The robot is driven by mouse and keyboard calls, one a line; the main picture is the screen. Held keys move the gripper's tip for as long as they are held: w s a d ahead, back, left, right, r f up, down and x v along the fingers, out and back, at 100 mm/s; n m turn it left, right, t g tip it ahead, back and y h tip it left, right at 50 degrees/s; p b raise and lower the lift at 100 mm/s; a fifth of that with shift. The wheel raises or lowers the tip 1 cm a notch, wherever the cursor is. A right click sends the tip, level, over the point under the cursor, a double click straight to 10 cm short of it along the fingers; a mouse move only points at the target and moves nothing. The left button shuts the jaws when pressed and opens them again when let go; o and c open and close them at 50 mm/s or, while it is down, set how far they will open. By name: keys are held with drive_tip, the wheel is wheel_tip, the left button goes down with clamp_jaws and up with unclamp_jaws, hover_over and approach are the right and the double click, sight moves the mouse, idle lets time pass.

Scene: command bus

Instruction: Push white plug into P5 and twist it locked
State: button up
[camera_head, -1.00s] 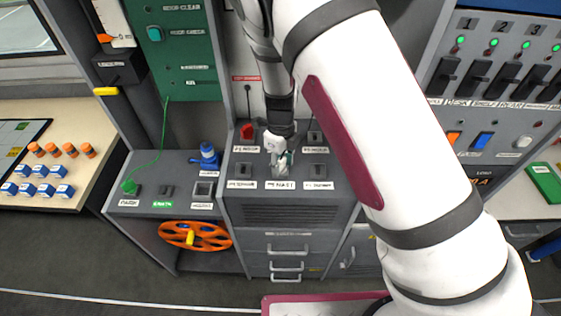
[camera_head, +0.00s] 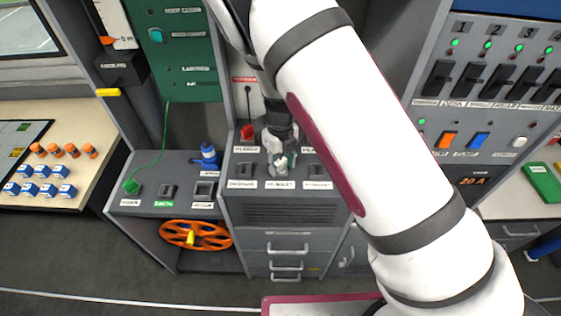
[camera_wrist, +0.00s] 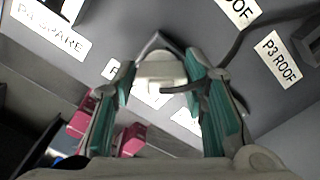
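The white plug (camera_wrist: 160,72) sits between the teal-padded fingers of my gripper (camera_wrist: 165,90) in the wrist view, with a finger against each side. A dark square socket edge shows behind it, and its label is mostly hidden by the plug and fingers. In the head view my gripper (camera_head: 281,163) points down at the front middle socket of the grey console, just behind the P5 MAST label (camera_head: 280,185). The plug is too small there to separate from the fingers. I cannot tell how deep it is in the socket, nor its twist.
A red plug (camera_head: 247,132) stands behind left on the console. A blue plug (camera_head: 208,155) and a green plug (camera_head: 131,187) with a green cable are on the lower panel to the left. Empty sockets flank P5. An orange reel (camera_head: 195,236) sits below.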

drive_tip(key=shift+o, duration=1)
drive_tip(key=shift+r, duration=0.1)
